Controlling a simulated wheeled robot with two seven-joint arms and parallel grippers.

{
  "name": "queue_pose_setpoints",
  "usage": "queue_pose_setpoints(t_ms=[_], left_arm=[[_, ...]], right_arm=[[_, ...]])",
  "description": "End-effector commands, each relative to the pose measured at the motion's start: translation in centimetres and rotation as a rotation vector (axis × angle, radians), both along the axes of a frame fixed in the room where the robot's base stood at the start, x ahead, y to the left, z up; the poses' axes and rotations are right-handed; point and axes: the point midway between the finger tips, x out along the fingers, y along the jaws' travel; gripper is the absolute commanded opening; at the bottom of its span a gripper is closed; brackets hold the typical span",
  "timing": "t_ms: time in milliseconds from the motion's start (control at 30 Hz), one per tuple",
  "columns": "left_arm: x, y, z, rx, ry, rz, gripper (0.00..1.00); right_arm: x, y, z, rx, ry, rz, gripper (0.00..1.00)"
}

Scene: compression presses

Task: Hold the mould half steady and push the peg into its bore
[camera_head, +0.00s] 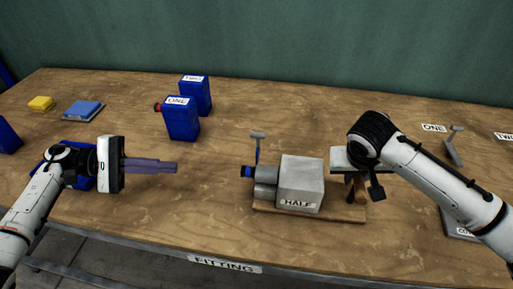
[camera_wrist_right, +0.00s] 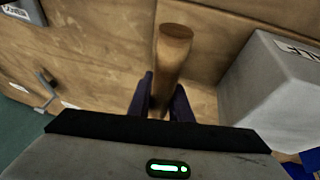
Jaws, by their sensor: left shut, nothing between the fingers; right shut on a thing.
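The mould half (camera_head: 302,175), a grey block labelled HALF, sits on a wooden board (camera_head: 345,212) near the table's front edge. It also shows at the right of the right wrist view (camera_wrist_right: 275,95). My right gripper (camera_head: 354,192) is shut on a brown wooden peg (camera_wrist_right: 172,60), just right of the block and apart from it. The peg's round end shows beyond the fingers (camera_wrist_right: 165,100). My left gripper (camera_head: 174,168) is shut and empty, pointing right, well left of the block. The bore does not show.
Grey cylinders with a blue end (camera_head: 262,180) and a T-shaped lever (camera_head: 257,145) are at the block's left. Blue containers ONE (camera_head: 182,123) and TWO (camera_head: 197,95) stand behind. Another T-shaped lever (camera_head: 453,146) is at right.

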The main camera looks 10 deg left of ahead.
Motion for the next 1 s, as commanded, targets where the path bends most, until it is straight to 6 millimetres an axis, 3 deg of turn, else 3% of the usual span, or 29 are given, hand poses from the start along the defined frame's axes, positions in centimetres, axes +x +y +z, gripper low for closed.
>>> queue_pose_setpoints(t_ms=[267,300,433,767,1000], left_arm=[[0.0,0.0,0.0,0.000,0.000,0.000,0.00],[0.0,0.0,0.0,0.000,0.000,0.000,0.00],[0.0,0.0,0.0,0.000,0.000,0.000,0.00],[0.0,0.0,0.0,0.000,0.000,0.000,0.00],[0.0,0.0,0.0,0.000,0.000,0.000,0.00]], right_arm=[[0.0,-0.2,-0.1,-0.002,0.001,-0.003,0.00],[0.0,-0.2,0.0,-0.002,0.001,-0.003,0.22],[0.0,-0.1,0.0,-0.002,0.002,-0.002,0.40],[-0.1,0.1,0.3,0.000,0.000,0.000,0.40],[-1.5,0.8,3.6,0.003,-0.002,0.002,0.40]])
